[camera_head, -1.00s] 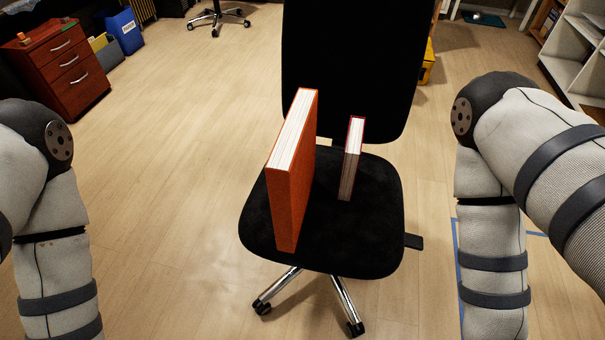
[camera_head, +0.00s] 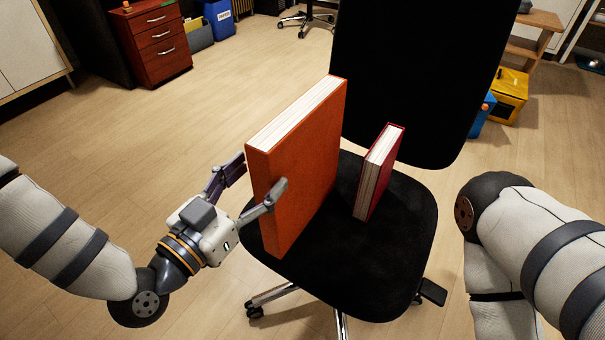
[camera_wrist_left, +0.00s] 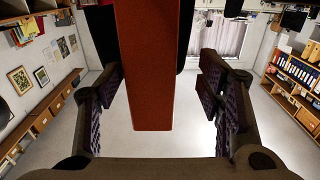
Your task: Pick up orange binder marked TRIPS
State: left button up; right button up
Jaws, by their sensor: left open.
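The orange binder (camera_head: 306,170) stands upright on the seat of a black office chair (camera_head: 390,265). No TRIPS lettering can be read on it. My left gripper (camera_head: 258,178) is open at the near end of the binder, one finger on each side. In the left wrist view the orange binder (camera_wrist_left: 145,75) reaches in between the open fingers, with a gap on both sides. My right gripper is out of view; only part of my right arm shows.
A thinner red book (camera_head: 378,172) stands on the seat to the right of the binder. The chair's tall backrest (camera_head: 415,75) rises behind both. A red drawer cabinet (camera_head: 152,42) and a yellow bin (camera_head: 510,95) stand farther back. The floor at left is clear.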

aim_at(301, 145)
pick_arm(q)
jog(key=x, duration=0.8)
jog(key=shift+s+d+f, duration=0.25)
jog(key=shift+d+f, duration=0.15)
jog(key=shift+r, duration=0.1)
grip_shut()
